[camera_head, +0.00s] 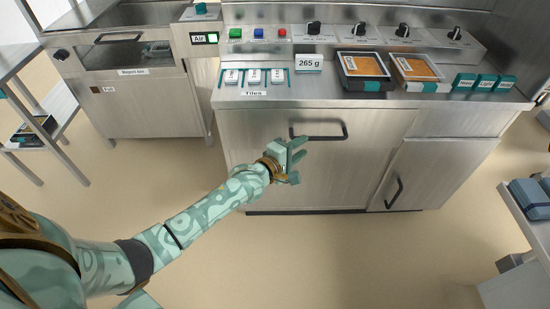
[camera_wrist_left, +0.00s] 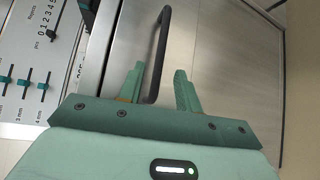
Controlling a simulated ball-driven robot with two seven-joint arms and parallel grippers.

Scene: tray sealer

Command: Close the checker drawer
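A wide steel front (camera_head: 250,140) below the counter carries a black horizontal bar handle (camera_head: 318,137). No checker label is readable on it, and I cannot tell whether it stands slightly open. My left gripper (camera_head: 299,160) is in front of this panel, just below and left of the handle's middle. In the left wrist view, the handle (camera_wrist_left: 161,45) runs down between the two spread green fingers of my left gripper (camera_wrist_left: 159,72). The gripper is open, and I cannot tell whether either finger touches the bar. My right gripper is out of view.
A bench (camera_head: 530,225) stands at right. Floor in front is clear.

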